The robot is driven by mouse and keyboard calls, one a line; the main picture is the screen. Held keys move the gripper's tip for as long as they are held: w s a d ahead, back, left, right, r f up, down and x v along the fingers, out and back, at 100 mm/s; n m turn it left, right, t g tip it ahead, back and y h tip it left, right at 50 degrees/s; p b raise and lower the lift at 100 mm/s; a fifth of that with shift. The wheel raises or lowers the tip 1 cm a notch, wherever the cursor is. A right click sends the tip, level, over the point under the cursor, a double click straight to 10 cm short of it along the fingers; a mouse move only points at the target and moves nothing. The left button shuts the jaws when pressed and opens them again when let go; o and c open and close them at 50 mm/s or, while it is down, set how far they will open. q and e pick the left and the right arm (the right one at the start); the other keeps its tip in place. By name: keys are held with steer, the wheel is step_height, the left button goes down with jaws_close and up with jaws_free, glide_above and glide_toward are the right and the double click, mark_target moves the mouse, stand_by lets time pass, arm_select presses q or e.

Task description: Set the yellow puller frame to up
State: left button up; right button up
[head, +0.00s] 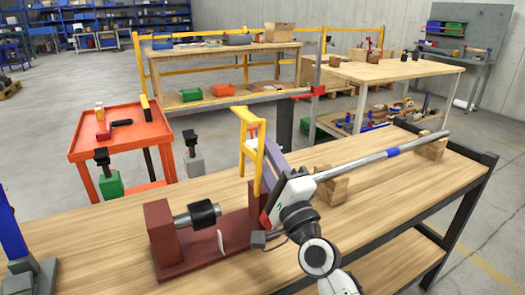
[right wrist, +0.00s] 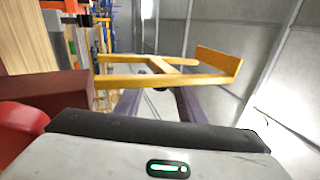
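The yellow puller frame (head: 243,147) stands upright above the table near the red fixture (head: 163,236); its side bars and top show. It also shows in the right wrist view (right wrist: 219,71), crossing in front of my fingers. My right gripper (head: 266,158) comes from the lower right, its dark purple fingers beside and behind the frame. In the right wrist view the two fingers (right wrist: 160,100) stand apart with a gap between them; their tips are partly hidden by the yellow bars, and contact cannot be told. My left gripper is not in view.
A black-collared shaft (head: 204,213) sits on the red fixture. A long grey rod (head: 360,163) with a blue band lies on wooden blocks (head: 433,150) at the right. A blue post on a grey base (head: 33,276) stands at far left. An orange cart (head: 121,134) is behind.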

steer(key=v, duration=1)
steer(key=shift+s, duration=0.2)
steer(key=shift+f, duration=0.1)
